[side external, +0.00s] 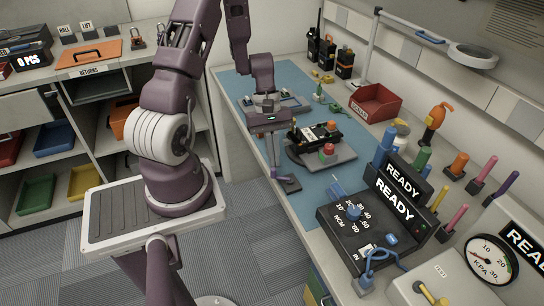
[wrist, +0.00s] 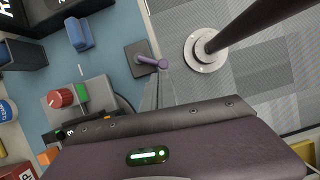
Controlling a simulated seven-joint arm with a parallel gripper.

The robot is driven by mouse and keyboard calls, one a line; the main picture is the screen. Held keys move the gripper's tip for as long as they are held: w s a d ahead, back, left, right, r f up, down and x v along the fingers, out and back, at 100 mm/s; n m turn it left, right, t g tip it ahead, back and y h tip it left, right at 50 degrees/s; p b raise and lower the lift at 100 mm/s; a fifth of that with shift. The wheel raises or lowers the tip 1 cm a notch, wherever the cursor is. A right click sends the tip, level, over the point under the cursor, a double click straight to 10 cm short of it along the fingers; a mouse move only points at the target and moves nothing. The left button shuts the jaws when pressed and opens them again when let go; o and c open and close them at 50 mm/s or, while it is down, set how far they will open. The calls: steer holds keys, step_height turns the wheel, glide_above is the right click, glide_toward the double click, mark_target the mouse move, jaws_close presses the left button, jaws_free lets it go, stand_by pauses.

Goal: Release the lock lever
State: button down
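A purple lever with a rounded knob stands on a dark square base (side external: 289,185) at the front edge of the blue mat. In the wrist view the lever (wrist: 150,62) lies over its base, with the knob pointing right. My gripper (side external: 274,172) reaches down beside the lever, its long thin fingers close together. In the wrist view the fingertips (wrist: 161,72) appear just by the knob. I cannot tell whether they touch it. Nothing shows held between the fingers.
A black READY console (side external: 350,240) is to the right. A red bin (side external: 374,103) is at the back. Open floor lies off the bench's front edge.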

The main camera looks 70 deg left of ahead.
steer(key=v, duration=1)
steer(key=shift+s, duration=0.5)
steer(key=d+r+m+t+y, duration=0.2)
steer(key=d+r+m+y, duration=0.1)
steer(key=d+r+m, duration=0.7)
steer(key=s+d+r+m+t+y, duration=0.1)
steer(key=s+d+r+m+t, duration=0.3)
steer(key=s+d, duration=0.5)
step_height(320, 180, up, 4)
steer(key=m, duration=0.2)
steer(key=shift+m, duration=0.4)
steer(key=shift+d+f, duration=0.1)
